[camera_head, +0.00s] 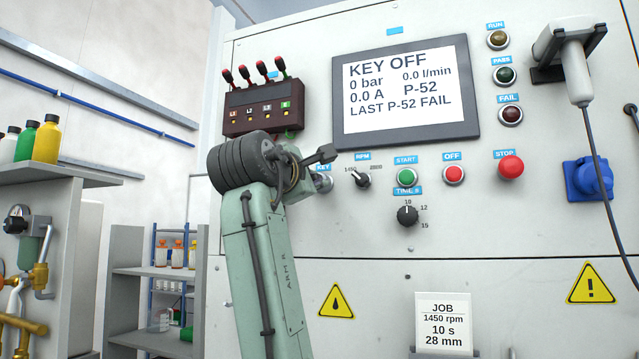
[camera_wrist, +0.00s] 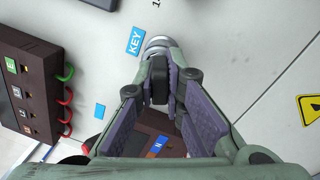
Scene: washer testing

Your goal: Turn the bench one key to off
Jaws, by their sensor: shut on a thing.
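The bench key switch is a round silver lock (camera_wrist: 158,43) under a blue KEY label (camera_wrist: 135,40) in the wrist view. Its black key (camera_wrist: 159,80) stands out from the lock. My gripper (camera_wrist: 161,88) is shut on this key, with a purple-grey pad on each side. In the head view my gripper (camera_head: 309,175) is at the panel, left of the RPM knob, and hides most of the key. The silver lock (camera_head: 323,183) shows just past it. The screen (camera_head: 404,95) reads KEY OFF, 0 bar, 0.0 l/min, 0.0 A and LAST P-52 FAIL.
Close to my gripper are the RPM knob (camera_head: 360,178) and a dark terminal box (camera_head: 264,106) with several upright leads. The green START button (camera_head: 406,177), red OFF button (camera_head: 453,174) and STOP button (camera_head: 511,167) lie right. A job card (camera_head: 444,322) stands below.

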